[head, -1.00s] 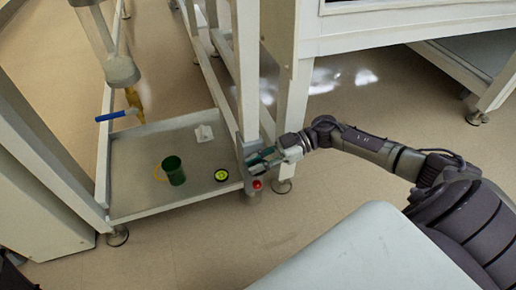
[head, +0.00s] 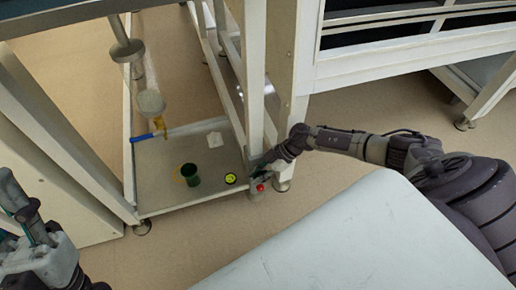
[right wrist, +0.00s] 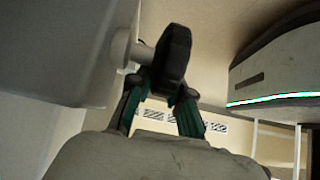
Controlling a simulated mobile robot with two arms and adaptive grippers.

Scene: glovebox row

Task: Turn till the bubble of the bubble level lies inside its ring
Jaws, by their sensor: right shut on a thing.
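The bubble level (head: 230,179) is a small round yellow-green disc with a dark rim, lying at the right side of the low tray (head: 160,205). It is too small to tell where its bubble lies against the ring. My right gripper (head: 262,165) is at the frame post by the tray's right corner, partly hidden by the post. In the right wrist view its teal fingers (right wrist: 160,98) are shut on a black knob (right wrist: 174,55) on a pale round shaft. My left gripper (head: 22,205) is at the lower left, away from the tray; its opening is unclear.
A dark green cup (head: 190,175) and a small white piece (head: 215,140) are on the tray. A blue-handled valve (head: 145,137) hangs above its left edge. A red ball (head: 260,187) sits beside my right gripper. White frame posts (head: 255,75) stand close by.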

